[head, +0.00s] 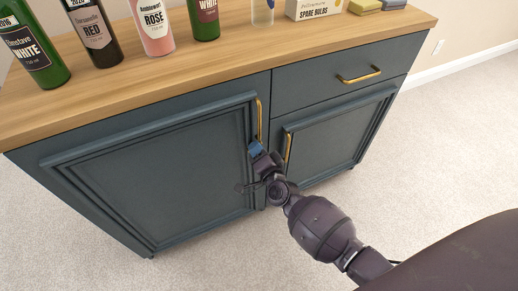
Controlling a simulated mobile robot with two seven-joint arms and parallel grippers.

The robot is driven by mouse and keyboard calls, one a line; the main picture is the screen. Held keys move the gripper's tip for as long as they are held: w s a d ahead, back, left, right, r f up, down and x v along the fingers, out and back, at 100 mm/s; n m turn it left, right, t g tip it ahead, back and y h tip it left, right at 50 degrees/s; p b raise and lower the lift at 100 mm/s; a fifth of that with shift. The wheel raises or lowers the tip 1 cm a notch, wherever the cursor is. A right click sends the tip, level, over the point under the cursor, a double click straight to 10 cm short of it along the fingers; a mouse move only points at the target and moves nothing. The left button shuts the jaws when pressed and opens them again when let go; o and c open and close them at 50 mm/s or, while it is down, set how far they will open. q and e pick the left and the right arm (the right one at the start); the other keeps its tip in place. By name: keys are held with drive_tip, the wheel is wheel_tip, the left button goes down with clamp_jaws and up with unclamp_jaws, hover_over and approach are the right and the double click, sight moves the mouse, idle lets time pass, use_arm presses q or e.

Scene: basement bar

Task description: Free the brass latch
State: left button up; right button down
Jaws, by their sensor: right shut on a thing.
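A dark blue-green cabinet (300,88) with a wooden top stands in front of me. Its left door (150,185) has an upright brass handle (260,112) near its right edge. The right door (335,140) has its own upright brass handle (289,147). My right gripper (257,148) is at the lower end of the left door's handle and is shut on it; its fingers hide that end. Both doors look closed. I cannot make out a separate brass latch. My left gripper is not in view.
A drawer (335,82) with a brass pull (359,75) sits above the right door. Several bottles, a spare bulbs box (313,8) and sponges (364,6) stand on the wooden top (135,75). Carpet (440,150) is clear at right and in front.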

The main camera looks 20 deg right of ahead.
use_arm(q)
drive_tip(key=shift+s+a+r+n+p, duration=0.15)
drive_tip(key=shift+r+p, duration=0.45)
drive_tip(key=shift+p, duration=0.35)
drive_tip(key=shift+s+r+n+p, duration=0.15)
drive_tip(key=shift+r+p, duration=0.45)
drive_tip(key=shift+p, duration=0.3)
use_arm(e)
drive_tip(key=shift+n, duration=6.2)
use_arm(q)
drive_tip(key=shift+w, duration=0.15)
use_arm(e)
drive_tip(key=c, duration=1.4)
unclamp_jaws()
drive_tip(key=shift+c, duration=0.2)
